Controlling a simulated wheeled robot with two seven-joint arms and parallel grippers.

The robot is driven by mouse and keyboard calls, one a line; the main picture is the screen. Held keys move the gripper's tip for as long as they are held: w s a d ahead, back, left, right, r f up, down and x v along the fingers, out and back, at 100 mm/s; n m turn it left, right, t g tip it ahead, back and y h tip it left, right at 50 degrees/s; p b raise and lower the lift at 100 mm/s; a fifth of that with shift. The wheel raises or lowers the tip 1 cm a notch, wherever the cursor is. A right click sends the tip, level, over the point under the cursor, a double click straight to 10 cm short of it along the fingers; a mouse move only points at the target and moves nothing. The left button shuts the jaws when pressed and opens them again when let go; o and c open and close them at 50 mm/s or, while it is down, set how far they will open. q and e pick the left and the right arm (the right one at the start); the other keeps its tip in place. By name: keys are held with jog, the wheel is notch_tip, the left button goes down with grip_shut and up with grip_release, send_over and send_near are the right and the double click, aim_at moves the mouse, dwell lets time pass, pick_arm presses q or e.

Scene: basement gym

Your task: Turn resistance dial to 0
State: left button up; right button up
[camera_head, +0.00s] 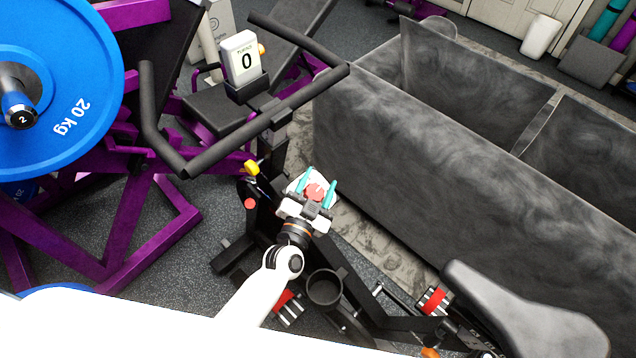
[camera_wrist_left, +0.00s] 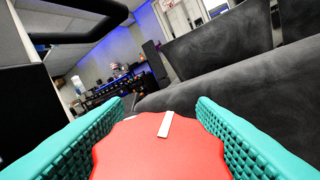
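The resistance dial (camera_head: 316,191) is a red scalloped knob on the exercise bike's frame. In the left wrist view the dial (camera_wrist_left: 160,150) fills the bottom middle, its white pointer mark leaning slightly right of straight up. The bike's display (camera_head: 242,58) reads 0. My left gripper (camera_head: 318,188) is at the dial, with one teal finger on each side. My right gripper is not in view.
Black handlebars (camera_head: 235,128) stand beyond the dial, and the bike seat (camera_head: 520,310) is at lower right. A large dark grey sofa-like block (camera_head: 430,150) is close on the right. A purple rack with a blue 20 kg plate (camera_head: 75,75) is on the left.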

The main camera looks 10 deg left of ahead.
pick_arm(q)
jog(key=shift+o, duration=1)
jog(key=s+a, duration=0.2)
jog(key=s, duration=0.9)
jog(key=shift+s+f, duration=0.35)
jog(key=shift+s, duration=0.05)
